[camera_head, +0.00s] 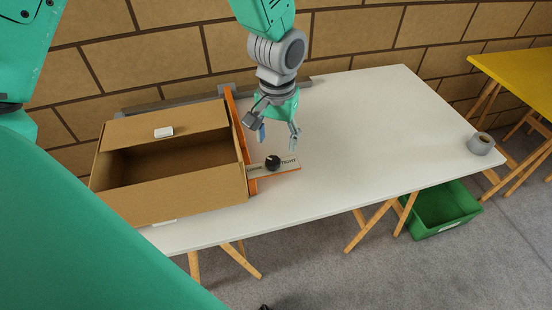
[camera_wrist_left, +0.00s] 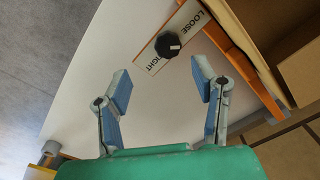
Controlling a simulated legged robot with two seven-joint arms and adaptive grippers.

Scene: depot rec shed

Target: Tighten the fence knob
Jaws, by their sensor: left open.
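The fence knob (camera_head: 273,162) is black and round, on a pale plate (camera_head: 289,165) at the near end of the orange fence (camera_head: 240,145). In the left wrist view the knob (camera_wrist_left: 168,45) has a small white mark, and the plate (camera_wrist_left: 150,62) reads LOOSE on one side and TIGHT on the other. My left gripper (camera_head: 278,134) is open and empty, above the table and behind the knob in the head view. In the left wrist view its fingers (camera_wrist_left: 162,84) are spread apart, with the knob beyond the tips, not between them. My right gripper is not in view.
A cardboard box (camera_head: 170,200) stands left of the fence. A green crate (camera_head: 440,225) sits below, and a yellow table (camera_head: 525,75) stands at the right.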

